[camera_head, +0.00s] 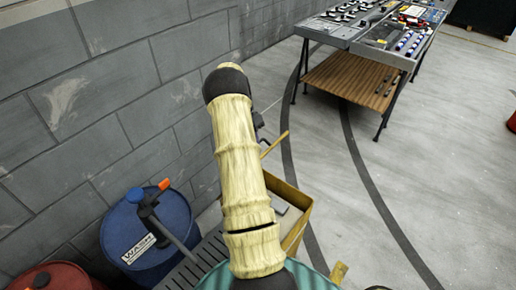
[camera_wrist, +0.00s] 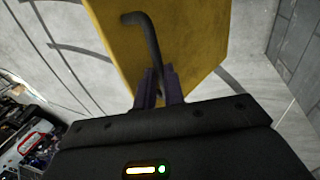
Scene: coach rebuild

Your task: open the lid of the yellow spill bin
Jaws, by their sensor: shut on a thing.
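The yellow spill bin (camera_head: 300,222) stands below and right of my arm in the head view, partly hidden by it. Its top looks open on the right, with a grey interior showing. The yellow lid (camera_head: 274,144) shows as a thin slanted strip above the bin, raised and nearly edge-on. In the wrist view the lid (camera_wrist: 195,40) fills the upper middle, with a dark bent handle (camera_wrist: 150,38) on its face. My gripper (camera_wrist: 160,84) is shut on the handle, its purple fingers on either side of the bar. In the head view my arm hides most of the gripper.
A blue drum (camera_head: 150,235) with a lever pump and a label stands left of the bin by the grey block wall (camera_head: 100,110). A red drum (camera_head: 50,277) is at bottom left. A workbench (camera_head: 340,33) stands at the back.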

